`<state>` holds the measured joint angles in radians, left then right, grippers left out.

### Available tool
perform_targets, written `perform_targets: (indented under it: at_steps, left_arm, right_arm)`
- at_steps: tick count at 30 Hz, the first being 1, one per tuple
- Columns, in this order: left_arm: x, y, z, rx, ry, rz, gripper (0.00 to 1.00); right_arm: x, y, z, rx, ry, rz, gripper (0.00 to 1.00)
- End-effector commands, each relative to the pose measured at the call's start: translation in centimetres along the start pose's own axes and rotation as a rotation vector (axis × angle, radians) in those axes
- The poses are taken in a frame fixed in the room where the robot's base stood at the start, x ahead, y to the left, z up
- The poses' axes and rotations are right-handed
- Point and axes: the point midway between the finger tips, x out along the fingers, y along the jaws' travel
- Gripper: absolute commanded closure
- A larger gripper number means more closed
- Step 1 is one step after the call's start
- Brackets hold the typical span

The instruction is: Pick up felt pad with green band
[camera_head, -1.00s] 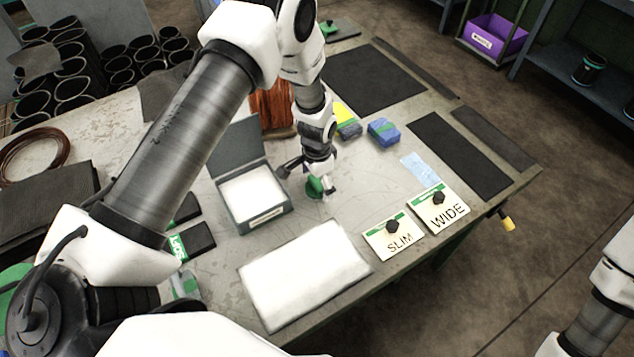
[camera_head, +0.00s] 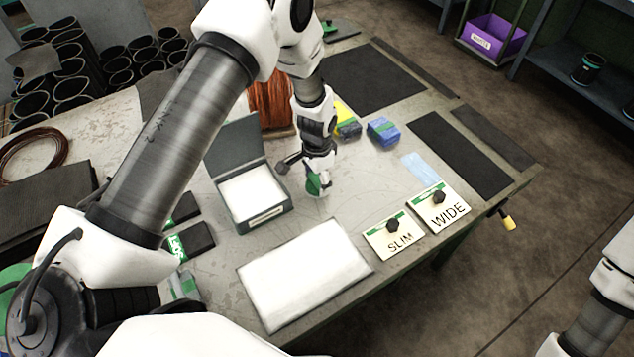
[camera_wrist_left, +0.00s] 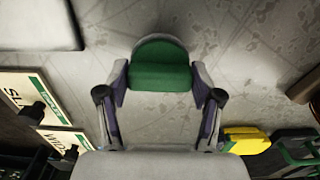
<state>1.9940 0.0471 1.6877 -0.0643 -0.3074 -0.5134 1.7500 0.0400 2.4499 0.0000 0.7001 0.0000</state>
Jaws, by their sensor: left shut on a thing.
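The felt pad with the green band (camera_head: 313,185) is at the middle of the table, partly hidden by my left gripper (camera_head: 319,184). In the left wrist view the pad (camera_wrist_left: 160,70) shows a broad green band and a pale grey rounded edge. My left gripper (camera_wrist_left: 160,82) is shut on it, one finger on each side. I cannot tell whether the pad is clear of the table. My right gripper is out of view; only part of my right arm shows at the right edge.
An open grey box (camera_head: 284,214) with a white lining stands left of the gripper. A white mat (camera_head: 305,272) lies in front. SLIM (camera_head: 394,236) and WIDE (camera_head: 439,208) cards lie to the right. A yellow block (camera_head: 347,127) and a blue block (camera_head: 383,131) stand behind.

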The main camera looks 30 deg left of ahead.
Motion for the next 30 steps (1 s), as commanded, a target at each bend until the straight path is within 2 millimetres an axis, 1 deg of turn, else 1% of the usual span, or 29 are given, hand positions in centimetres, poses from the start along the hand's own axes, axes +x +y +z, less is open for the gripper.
perform_targets:
  at_steps: [1, 4, 5, 11, 14, 18, 19, 21, 25, 30]
  left_arm:
    - [-0.4, 0.0, -0.1, 0.000, 0.002, -0.001, 0.74]
    - [-1.9, -0.1, -0.1, 0.000, 0.004, -0.002, 0.74]
    - [-2.0, 0.4, 0.2, 0.001, 0.000, 0.000, 0.74]
    - [-2.3, 4.3, 2.8, 0.002, -0.002, 0.000, 0.75]
    - [-2.5, 6.6, 4.5, 0.001, -0.002, -0.001, 0.75]
    - [-2.5, 8.9, 6.0, 0.001, 0.001, -0.004, 0.75]
    - [-2.2, 9.4, 6.3, 0.002, 0.000, -0.006, 0.75]
    - [-2.3, 10.6, 7.1, 0.003, -0.001, -0.006, 0.75]
    - [-2.8, 12.2, 8.2, 0.003, -0.002, -0.007, 0.75]
    - [-3.5, 13.2, 8.8, 0.001, 0.000, -0.002, 0.75]
  right_arm:
    - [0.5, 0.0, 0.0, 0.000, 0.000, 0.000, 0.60]
    - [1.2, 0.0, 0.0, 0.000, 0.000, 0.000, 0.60]
    - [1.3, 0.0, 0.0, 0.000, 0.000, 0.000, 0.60]
    - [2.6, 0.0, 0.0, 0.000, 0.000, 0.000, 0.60]
    - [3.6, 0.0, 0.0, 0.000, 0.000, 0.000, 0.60]
    - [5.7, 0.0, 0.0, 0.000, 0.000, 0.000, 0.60]
    - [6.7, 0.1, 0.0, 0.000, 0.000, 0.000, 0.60]
    - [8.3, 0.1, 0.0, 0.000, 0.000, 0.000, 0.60]
    - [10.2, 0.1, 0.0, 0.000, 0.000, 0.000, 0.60]
    - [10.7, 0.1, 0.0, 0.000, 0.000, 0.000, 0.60]
